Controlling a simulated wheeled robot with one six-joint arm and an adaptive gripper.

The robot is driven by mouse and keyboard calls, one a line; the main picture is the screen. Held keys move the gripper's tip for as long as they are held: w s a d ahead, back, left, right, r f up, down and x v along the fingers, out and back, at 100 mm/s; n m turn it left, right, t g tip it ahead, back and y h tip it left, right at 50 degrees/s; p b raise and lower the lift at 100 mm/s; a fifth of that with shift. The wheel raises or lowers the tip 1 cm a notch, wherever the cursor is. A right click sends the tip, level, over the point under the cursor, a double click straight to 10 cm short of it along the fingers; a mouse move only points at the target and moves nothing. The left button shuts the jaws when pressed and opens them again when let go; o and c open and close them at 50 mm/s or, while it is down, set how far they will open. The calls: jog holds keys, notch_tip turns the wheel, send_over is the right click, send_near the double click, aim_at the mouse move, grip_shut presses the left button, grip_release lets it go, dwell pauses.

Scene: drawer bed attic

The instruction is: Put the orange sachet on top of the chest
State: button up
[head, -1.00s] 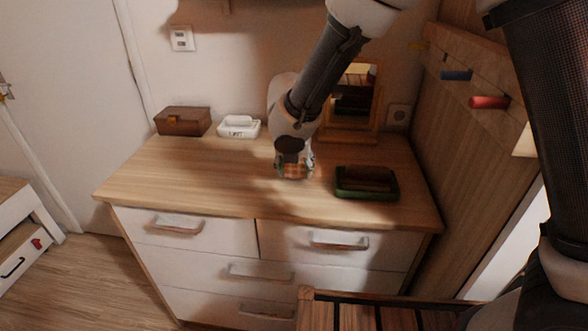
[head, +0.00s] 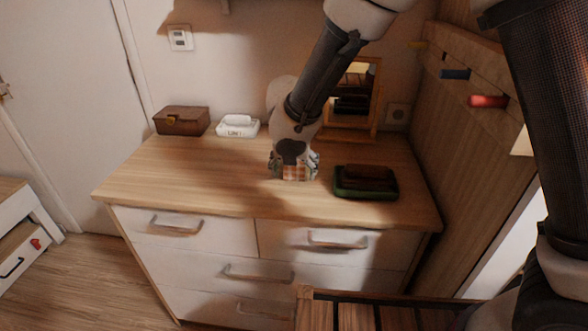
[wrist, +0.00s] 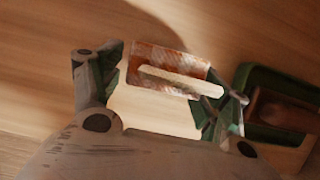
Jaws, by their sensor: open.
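The orange sachet (head: 296,173) has a checked, brownish-orange face and is at the middle of the wooden top of the white chest (head: 190,180). It appears to lie flat on that top. In the wrist view the sachet (wrist: 150,58) is between and slightly beyond the fingertips, with a pale band across its lower part. My gripper (head: 295,167) is just above the chest top with its fingers spread on either side of the sachet. In the wrist view my gripper (wrist: 166,84) is open, and the right fingertip is very close to the sachet; contact is unclear.
A green tray (head: 366,194) holding a dark brown item is right of my gripper. A brown box (head: 182,121), a white container (head: 238,126) and a framed mirror (head: 373,128) stand at the back. The chest top's left and front areas are clear.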

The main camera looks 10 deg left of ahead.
jog(key=v, duration=1.1)
jog(key=shift+s+r, duration=0.25)
jog(key=shift+r, duration=0.1)
